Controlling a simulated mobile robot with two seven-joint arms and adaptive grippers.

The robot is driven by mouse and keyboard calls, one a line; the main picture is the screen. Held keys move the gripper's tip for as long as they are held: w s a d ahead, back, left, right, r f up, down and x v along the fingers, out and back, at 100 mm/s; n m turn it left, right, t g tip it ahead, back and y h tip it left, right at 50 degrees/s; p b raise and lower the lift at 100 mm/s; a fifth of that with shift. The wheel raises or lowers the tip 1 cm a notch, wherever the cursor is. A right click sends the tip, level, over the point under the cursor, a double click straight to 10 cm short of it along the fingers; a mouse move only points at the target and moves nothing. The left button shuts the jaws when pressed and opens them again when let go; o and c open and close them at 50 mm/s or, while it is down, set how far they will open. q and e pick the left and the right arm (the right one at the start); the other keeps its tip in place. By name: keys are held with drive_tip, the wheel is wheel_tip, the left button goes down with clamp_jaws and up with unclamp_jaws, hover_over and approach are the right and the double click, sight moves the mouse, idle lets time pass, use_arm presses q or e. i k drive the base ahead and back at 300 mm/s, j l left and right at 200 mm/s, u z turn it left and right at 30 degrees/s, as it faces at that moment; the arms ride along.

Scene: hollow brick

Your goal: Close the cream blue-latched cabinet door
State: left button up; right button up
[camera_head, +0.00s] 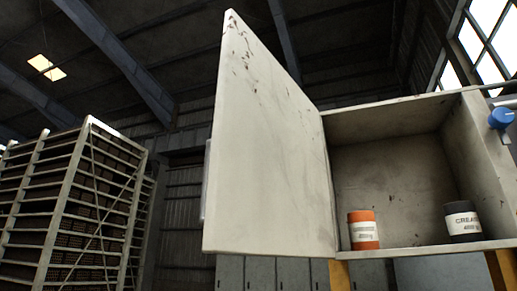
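The cream cabinet (405,123) is at the right of the head view, with its front open to me. Its cream door (265,150) stands wide open, swung out to the left from its hinge side, and its worn, stained inner face shows. A light strip, perhaps a handle, shows at the door's far left edge (206,180). The blue latch (501,117) sits on the cabinet's right side, at the picture's right edge. Neither of my grippers shows in the view.
Inside the cabinet stand an orange can (363,230) and a dark can (462,222) with white labels, both on the cabinet floor. A tall rack (75,205) with many shelves stands at the left. Grey lockers (262,273) show below the door.

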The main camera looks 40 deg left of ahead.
sight(265, 192)
drive_tip(key=k+j+z, duration=0.1)
drive_tip(key=j, duration=0.3)
drive_tip(key=k+j, duration=0.15)
drive_tip(key=j, duration=0.25)
drive_tip(key=k+j+z, duration=0.15)
drive_tip(key=j, duration=0.3)
drive_tip(key=k+j, duration=0.1)
drive_tip(key=j, duration=0.3)
drive_tip(key=z, duration=0.05)
